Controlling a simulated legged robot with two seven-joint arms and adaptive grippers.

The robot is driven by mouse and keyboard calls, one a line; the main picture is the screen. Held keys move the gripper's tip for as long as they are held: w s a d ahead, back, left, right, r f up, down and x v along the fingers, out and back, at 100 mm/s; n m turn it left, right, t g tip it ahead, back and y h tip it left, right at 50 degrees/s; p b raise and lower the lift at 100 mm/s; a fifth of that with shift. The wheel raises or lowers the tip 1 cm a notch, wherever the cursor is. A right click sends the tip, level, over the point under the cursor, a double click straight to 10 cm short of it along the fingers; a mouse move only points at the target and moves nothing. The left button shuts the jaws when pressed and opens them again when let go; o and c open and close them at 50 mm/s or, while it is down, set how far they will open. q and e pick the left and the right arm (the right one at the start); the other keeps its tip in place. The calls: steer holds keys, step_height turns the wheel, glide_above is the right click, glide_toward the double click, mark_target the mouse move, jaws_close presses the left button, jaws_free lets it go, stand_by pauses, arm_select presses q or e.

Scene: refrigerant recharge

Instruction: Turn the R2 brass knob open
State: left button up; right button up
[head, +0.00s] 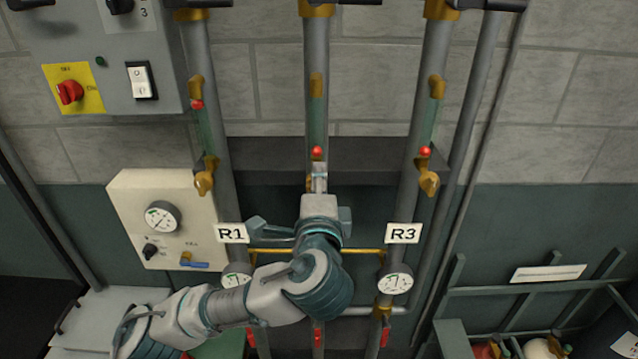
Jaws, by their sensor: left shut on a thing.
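My left gripper (319,178) reaches up from the lower left to the middle pipe (316,60), between the R1 and R3 lines. It is shut on the brass knob (309,185) there, just below a red ball (317,152). Only a sliver of this knob shows beside the fingers, so I cannot tell its angle. The label of this line is hidden behind my arm. The R1 brass knob (204,183) and the R3 brass knob (428,182) stand clear on either side. My right gripper is not in view.
The R1 label (231,233) and R3 label (403,233) flank my wrist, with round gauges (396,280) below. A beige gauge box (125,200) and a grey switch panel (125,75) are at left. A rack with cylinders (540,347) is at lower right.

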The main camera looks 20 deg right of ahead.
arm_select(q)
steer(key=shift+f, duration=0.25)
steer(key=o, duration=1.1)
steer(key=shift+w, duration=0.15)
steer(key=shift+w+d, duration=0.2)
steer(key=shift+w, duration=0.05)
steer(key=shift+s+r, duration=0.1)
steer(key=shift+s, duration=0.05)
steer(key=v, duration=1.1)
steer(key=shift+s+a, duration=0.1)
steer(key=shift+s, duration=0.15)
